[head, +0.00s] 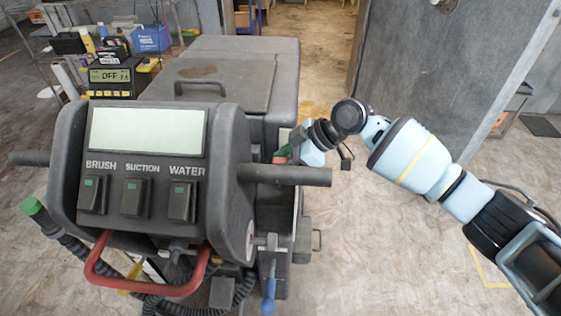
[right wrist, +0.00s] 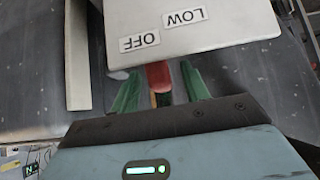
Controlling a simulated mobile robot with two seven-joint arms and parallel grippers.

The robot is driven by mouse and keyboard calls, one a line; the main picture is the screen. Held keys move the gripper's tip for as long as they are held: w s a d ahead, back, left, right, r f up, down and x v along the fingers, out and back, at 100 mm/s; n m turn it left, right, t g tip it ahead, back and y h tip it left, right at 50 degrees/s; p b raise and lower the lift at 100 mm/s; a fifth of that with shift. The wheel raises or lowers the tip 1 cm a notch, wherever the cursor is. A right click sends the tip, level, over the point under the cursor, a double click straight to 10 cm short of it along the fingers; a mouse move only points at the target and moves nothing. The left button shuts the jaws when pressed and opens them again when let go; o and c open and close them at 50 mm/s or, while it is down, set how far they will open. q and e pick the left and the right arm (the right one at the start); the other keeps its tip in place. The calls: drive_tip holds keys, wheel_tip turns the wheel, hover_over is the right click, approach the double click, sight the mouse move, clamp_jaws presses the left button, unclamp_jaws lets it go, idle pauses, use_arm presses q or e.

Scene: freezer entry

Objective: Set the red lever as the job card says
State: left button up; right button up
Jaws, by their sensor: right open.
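The red lever (right wrist: 158,76) shows in the right wrist view just below a pale plate (right wrist: 190,25) with the labels LOW and OFF. My right gripper (right wrist: 160,88) is open, with one green finger on each side of the lever's red end; I cannot tell whether either touches it. In the head view my right gripper (head: 287,156) is at the right side of the grey cleaning machine (head: 235,75), behind its right handlebar, and the lever is mostly hidden there. No job card can be made out. My left gripper is not in view.
The machine's console carries BRUSH, SUCTION and WATER switches (head: 131,198) and a blank screen (head: 147,132). A red loop handle (head: 190,284) and a blue-tipped lever (head: 269,290) are below. A small display (head: 110,75) reads OFF. Floor at right is mostly clear.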

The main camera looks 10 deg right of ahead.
drive_tip(key=shift+a+f, duration=0.25)
